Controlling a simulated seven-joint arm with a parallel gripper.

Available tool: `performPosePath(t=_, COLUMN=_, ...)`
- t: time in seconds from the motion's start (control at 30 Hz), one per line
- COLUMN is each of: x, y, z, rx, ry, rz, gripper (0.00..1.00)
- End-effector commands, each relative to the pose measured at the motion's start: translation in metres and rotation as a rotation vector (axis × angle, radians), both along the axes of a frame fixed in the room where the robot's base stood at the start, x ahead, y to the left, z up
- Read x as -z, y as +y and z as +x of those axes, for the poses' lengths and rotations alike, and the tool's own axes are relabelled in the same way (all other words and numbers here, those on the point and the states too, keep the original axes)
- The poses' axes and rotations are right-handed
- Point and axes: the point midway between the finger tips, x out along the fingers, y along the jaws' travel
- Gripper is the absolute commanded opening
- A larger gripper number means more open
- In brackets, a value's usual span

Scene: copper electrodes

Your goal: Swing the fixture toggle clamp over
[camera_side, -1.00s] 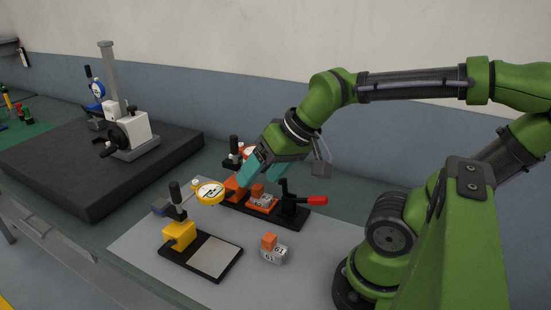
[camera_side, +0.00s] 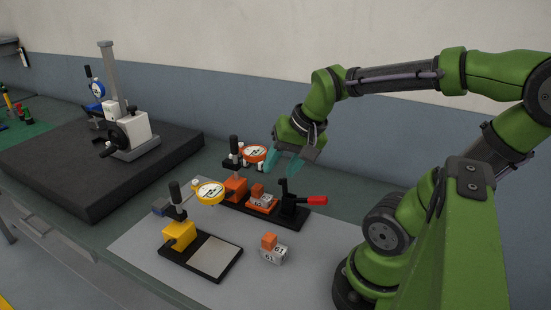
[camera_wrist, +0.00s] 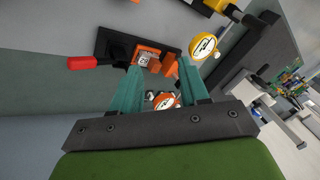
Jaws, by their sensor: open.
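The toggle clamp (camera_side: 287,204) is a black post with a red-tipped handle (camera_side: 316,200). It stands at the right end of a black fixture plate (camera_side: 262,214), and the handle points right, roughly level. An orange copper electrode in a grey numbered block (camera_side: 261,199) sits on the plate beside the clamp. My gripper (camera_side: 284,165) has teal fingers and is open and empty, above and behind the clamp. In the wrist view the fingers of my gripper (camera_wrist: 158,85) are apart, and the red handle (camera_wrist: 82,63) shows left of them. The clamp's black body (camera_wrist: 115,45) shows partly in shadow.
An orange dial gauge (camera_side: 254,153) stands behind the fixture, left of my gripper. A yellow dial gauge stand (camera_side: 180,233) and a second electrode block (camera_side: 272,250) stand in front. A dark granite slab (camera_side: 60,160) fills the left. The grey mat's front right is clear.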

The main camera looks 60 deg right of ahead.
Motion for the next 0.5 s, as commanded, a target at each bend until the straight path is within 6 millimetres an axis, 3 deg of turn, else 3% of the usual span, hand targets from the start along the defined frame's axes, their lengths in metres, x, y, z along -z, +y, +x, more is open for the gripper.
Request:
performPosePath(t=0.03, x=0.008, y=-0.018, z=-0.004, rx=0.172, ry=0.053, rz=0.055, gripper=0.45)
performPosePath(t=0.2, x=0.025, y=-0.061, z=-0.024, rx=0.756, ry=0.181, rz=0.228, gripper=0.45)
performPosePath(t=0.4, x=0.039, y=-0.092, z=-0.049, rx=1.438, ry=0.272, rz=0.378, gripper=0.45)
performPosePath(t=0.5, x=0.041, y=-0.099, z=-0.058, rx=1.727, ry=0.284, rz=0.424, gripper=0.45)
